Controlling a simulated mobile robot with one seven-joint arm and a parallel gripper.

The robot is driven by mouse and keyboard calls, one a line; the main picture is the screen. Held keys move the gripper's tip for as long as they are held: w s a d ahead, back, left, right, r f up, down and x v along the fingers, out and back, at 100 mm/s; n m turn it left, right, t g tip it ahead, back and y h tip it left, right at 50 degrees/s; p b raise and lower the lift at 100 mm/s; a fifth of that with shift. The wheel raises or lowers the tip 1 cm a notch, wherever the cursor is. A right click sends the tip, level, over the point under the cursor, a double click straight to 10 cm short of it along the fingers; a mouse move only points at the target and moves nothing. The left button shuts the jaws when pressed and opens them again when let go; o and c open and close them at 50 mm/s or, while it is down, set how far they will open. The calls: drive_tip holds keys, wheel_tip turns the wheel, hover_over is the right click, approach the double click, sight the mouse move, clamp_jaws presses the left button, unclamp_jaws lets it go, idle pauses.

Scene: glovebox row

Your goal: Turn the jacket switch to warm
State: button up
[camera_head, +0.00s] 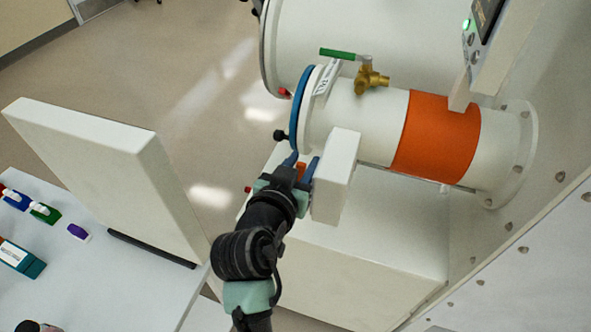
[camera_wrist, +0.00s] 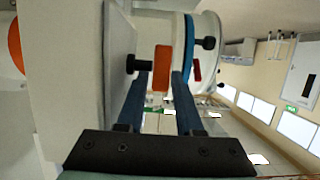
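The orange jacket (camera_head: 437,137) wraps the white cylinder. A white switch box (camera_head: 336,176) stands in front of the cylinder, to the right of my gripper (camera_head: 302,161). In the wrist view an orange lever (camera_wrist: 162,66) stands out in front of the box's pale face, by a black knob (camera_wrist: 140,64); it looks like the jacket switch. My gripper (camera_wrist: 160,75) is open, with its two blue fingers apart on either side of the lever's lower end. I cannot tell whether either finger touches the lever. No switch labels are readable.
A brass valve with a green handle (camera_head: 345,54) sits on top of the cylinder. A blue ring (camera_head: 300,105) with dark knobs is close beyond my fingers. A screen (camera_head: 487,18) is at upper right.

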drive_tip(key=b+v, duration=0.3)
drive_tip(key=v, duration=1)
